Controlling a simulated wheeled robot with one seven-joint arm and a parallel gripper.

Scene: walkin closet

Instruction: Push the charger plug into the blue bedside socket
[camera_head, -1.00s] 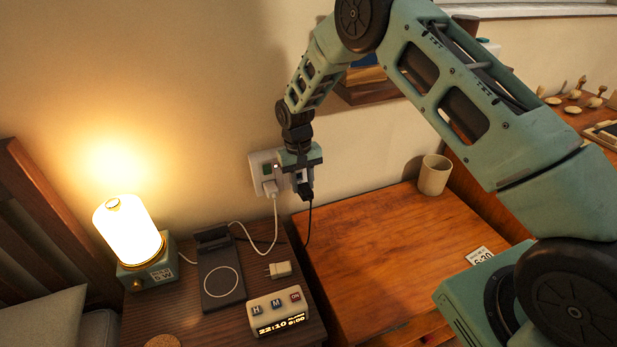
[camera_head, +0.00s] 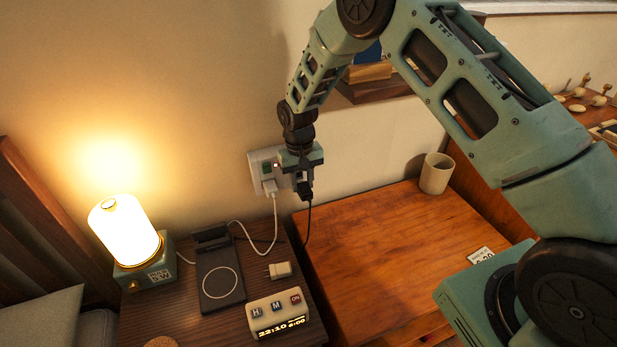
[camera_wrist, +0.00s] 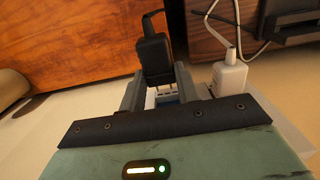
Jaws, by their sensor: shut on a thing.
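My gripper (camera_head: 303,183) is shut on a black charger plug (camera_head: 306,191) with a black cord, right in front of the wall. In the wrist view my gripper (camera_wrist: 160,92) has a finger on each side of the plug (camera_wrist: 154,58). A small pale-blue patch (camera_wrist: 165,93), likely the blue socket, shows between the fingers just past the plug's end. Light prong-like pieces show there, and I cannot tell how far in they are. In the head view the gripper hides the blue socket. The white wall plate (camera_head: 255,172) shows left of the gripper.
A white plug (camera_head: 270,187) sits in the plate beside my gripper, also close by in the wrist view (camera_wrist: 229,76). A lit lamp (camera_head: 125,230), charging stand (camera_head: 220,280), loose white adapter (camera_head: 280,270) and clock (camera_head: 278,313) stand on the nightstand. A cup (camera_head: 436,173) stands right.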

